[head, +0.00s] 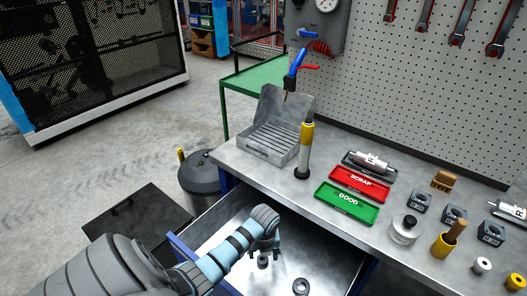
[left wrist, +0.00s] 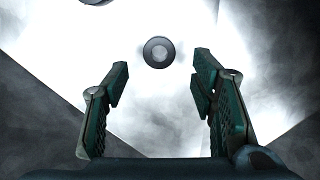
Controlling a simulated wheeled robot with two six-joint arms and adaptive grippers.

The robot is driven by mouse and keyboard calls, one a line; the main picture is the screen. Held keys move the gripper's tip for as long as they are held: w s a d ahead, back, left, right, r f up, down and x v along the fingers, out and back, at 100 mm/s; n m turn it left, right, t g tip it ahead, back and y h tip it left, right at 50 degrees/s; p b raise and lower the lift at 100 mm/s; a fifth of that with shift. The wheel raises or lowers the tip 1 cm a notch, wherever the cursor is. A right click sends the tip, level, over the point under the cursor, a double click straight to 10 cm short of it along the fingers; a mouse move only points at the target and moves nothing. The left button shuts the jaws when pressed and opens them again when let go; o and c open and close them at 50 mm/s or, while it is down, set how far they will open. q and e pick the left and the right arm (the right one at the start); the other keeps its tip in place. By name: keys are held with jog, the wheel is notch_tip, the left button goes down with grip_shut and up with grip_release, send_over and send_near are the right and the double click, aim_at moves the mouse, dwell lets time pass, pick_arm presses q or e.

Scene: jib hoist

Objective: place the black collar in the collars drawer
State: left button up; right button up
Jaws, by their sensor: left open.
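The open drawer (head: 228,222) under the bench has a bright metal floor. A dark round collar (head: 263,263) lies in it just below my left gripper (head: 264,251). Another dark ring-shaped collar (head: 301,286) lies in the drawer to the right. In the left wrist view one dark collar (left wrist: 158,52) shows beyond and between the two open fingertips, apart from them. A second dark round piece (left wrist: 97,2) is cut off at the top edge. My left gripper is open and empty over the drawer. My right gripper is not in view.
On the bench (head: 345,228) stand a grey metal box (head: 270,141), a yellow and grey cylinder tool (head: 305,148), a red SCRAP tray (head: 359,182) and a green GOOD tray (head: 346,202). Several dark blocks stand at right. A lidded bin (head: 201,174) is left of the bench.

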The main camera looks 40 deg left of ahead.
pick_arm(q)
notch_tip(320, 180, up, 7)
jog(key=p, duration=0.1)
jog(key=shift+s+d+p, duration=0.35)
jog(key=shift+d+p, duration=0.05)
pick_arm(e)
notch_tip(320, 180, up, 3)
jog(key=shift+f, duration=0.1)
